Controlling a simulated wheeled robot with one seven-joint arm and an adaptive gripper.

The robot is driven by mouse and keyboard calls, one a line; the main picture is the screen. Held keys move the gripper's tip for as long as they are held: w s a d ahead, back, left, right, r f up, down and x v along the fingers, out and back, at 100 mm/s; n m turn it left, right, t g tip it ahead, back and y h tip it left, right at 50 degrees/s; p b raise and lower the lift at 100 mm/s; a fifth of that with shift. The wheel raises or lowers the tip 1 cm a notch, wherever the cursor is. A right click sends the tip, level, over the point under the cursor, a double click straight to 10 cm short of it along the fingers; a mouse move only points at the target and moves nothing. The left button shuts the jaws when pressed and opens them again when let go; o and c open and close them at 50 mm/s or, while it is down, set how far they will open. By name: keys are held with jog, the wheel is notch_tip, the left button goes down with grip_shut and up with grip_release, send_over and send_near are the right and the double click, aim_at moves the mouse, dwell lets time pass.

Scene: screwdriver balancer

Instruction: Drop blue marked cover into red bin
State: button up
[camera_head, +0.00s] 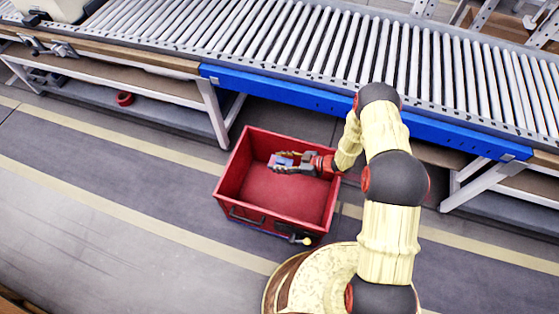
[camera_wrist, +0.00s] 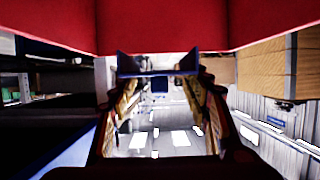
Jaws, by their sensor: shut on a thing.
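The red bin (camera_head: 232,178) stands on the floor in front of the conveyor, with its open top up. My gripper (camera_head: 284,165) reaches in from the right over the bin's opening. It is shut on the blue marked cover (camera_head: 282,160), a small greyish piece with a blue patch, held within the bin's outline. I cannot tell how far it is above the bin's floor. In the wrist view the two fingers of my gripper (camera_wrist: 158,75) point ahead, with a thin dark bluish edge between their tips. The red bin wall (camera_wrist: 200,25) fills the top there.
A roller conveyor (camera_head: 300,40) with a blue side rail (camera_head: 330,105) runs behind the bin. Metal table legs (camera_head: 212,112) stand left of it. A small red ring-shaped object (camera_head: 124,99) lies on a lower shelf. The floor left of the bin is clear.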

jog(key=o, duration=1.2)
jog(key=v, duration=1.2)
jog(key=shift+f, duration=0.1)
jog(key=shift+d, duration=0.1)
